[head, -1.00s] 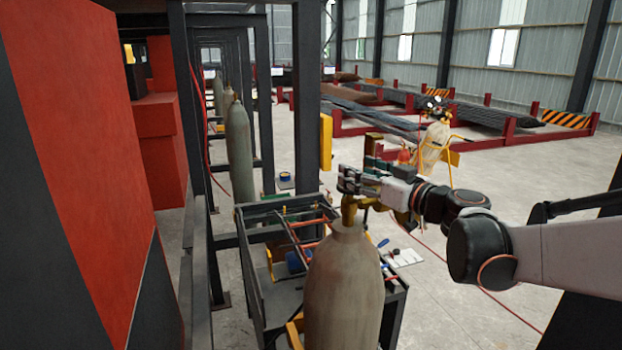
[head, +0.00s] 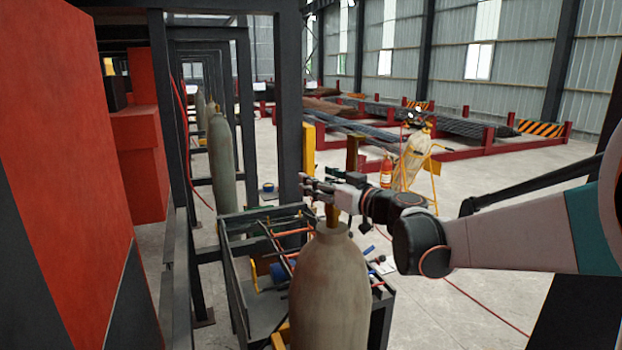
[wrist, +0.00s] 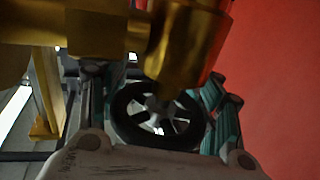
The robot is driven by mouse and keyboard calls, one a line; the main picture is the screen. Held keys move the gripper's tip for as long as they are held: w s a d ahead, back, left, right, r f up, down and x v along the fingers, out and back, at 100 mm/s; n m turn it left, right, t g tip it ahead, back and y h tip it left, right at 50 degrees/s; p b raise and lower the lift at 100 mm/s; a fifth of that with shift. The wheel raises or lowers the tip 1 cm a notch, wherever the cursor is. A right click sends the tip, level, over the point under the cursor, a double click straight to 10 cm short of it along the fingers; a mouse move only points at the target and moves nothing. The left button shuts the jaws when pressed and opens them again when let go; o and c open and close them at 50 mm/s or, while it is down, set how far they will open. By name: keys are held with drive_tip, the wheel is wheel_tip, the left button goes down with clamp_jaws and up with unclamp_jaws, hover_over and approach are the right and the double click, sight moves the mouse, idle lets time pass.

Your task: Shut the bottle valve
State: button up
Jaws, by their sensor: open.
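The bottle (head: 330,285) is a tall grey-green gas cylinder standing upright at the lower middle of the head view. Its brass valve (head: 333,216) rises from the neck, with the upper part hidden behind my gripper (head: 325,189). In the wrist view, the brass valve body (wrist: 190,45) fills the top, and a dark spoked handwheel (wrist: 125,118) lies just below it. My gripper (wrist: 158,95) is open, with its teal and dark fingers on either side of the wheel. I cannot tell whether they touch its rim.
A black metal frame cart (head: 265,225) with tools stands right behind the bottle. A red cabinet (head: 60,150) rises close on the left. More cylinders (head: 222,160) stand behind, beside dark posts. The floor to the right is open, crossed by a red hose (head: 480,302).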

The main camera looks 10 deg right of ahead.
drive_tip(key=c, duration=0.9)
drive_tip(key=shift+s, duration=0.1)
drive_tip(key=shift+c, duration=0.7)
